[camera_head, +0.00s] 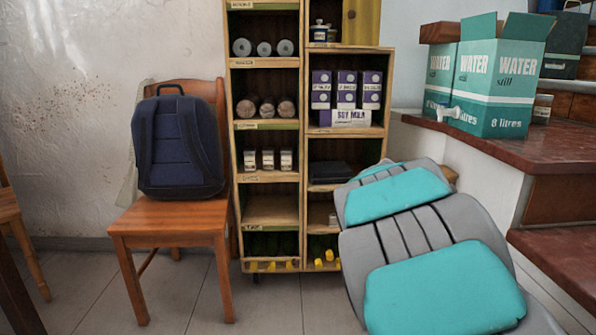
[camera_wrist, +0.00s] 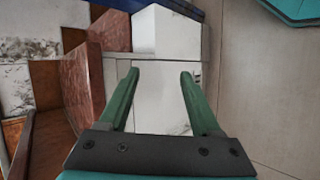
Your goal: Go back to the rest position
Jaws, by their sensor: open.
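My gripper (camera_wrist: 155,85) shows in the wrist view, its two green fingers apart with nothing between them. Behind the fingers are a pale wall and reddish-brown stair parts (camera_wrist: 86,80). In the head view, my grey and teal arm (camera_head: 440,290) rises at the lower right and bends in front of the shelf. My gripper itself cannot be made out in the head view.
A wooden chair (camera_head: 168,241) holds a dark blue backpack (camera_head: 178,145) at the left. A wooden shelf (camera_head: 270,211) with cans, cartons and jars stands in the middle. Water boxes (camera_head: 497,82) sit on the stair landing (camera_head: 540,150) at right. Tiled floor is open in front of the shelf.

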